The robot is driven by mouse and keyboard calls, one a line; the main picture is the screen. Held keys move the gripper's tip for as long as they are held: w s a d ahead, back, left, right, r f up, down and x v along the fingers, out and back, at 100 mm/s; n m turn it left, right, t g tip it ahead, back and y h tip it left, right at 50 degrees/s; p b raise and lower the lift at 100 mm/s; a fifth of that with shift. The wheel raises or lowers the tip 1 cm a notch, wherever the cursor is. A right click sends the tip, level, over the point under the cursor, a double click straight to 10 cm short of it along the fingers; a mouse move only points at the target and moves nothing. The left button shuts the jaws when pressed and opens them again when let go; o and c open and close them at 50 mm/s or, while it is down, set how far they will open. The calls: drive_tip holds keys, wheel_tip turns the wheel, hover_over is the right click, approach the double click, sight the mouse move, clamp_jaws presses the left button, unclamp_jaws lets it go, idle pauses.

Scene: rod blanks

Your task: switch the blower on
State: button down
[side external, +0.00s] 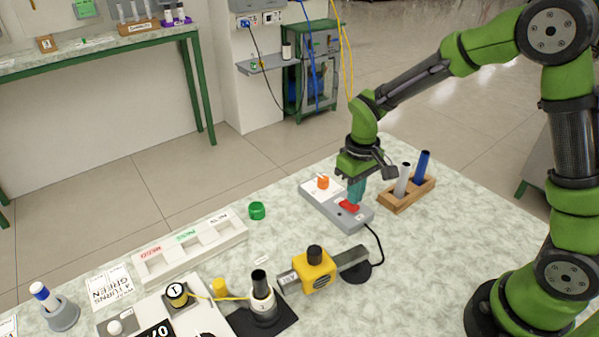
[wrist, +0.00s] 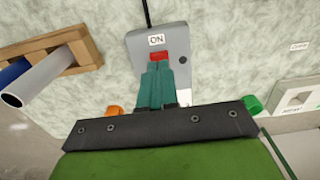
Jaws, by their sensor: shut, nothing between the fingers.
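In the wrist view the red switch (wrist: 156,56) sits beside a white label reading "ON". My gripper (side external: 355,198) points down over the box, its teal fingers shut and empty. In the wrist view the fingertips (wrist: 157,66) are right at the red switch and cover part of it; I cannot tell whether they touch it.
A wooden rack (side external: 407,195) with a white rod and a blue rod stands right of the box. A green cap (side external: 257,211) and a white labelled tray (side external: 190,250) lie to the left. A dark-topped cylinder (side external: 262,298) stands at the front. The right of the table is clear.

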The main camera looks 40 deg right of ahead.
sight(353, 206)
drive_tip(key=shift+f, duration=0.95)
idle(0.6)
drive_tip(key=shift+r, duration=3.55)
drive_tip(key=s+r+m+t+y, duration=0.2)
drive_tip(key=s+r+m+t, duration=0.2)
drive_tip(key=s+r, duration=0.9)
drive_tip(key=s+t, duration=0.1)
drive_tip(key=t, duration=0.2)
drive_tip(key=shift+s, duration=0.4)
drive_tip(key=shift+f, duration=0.1)
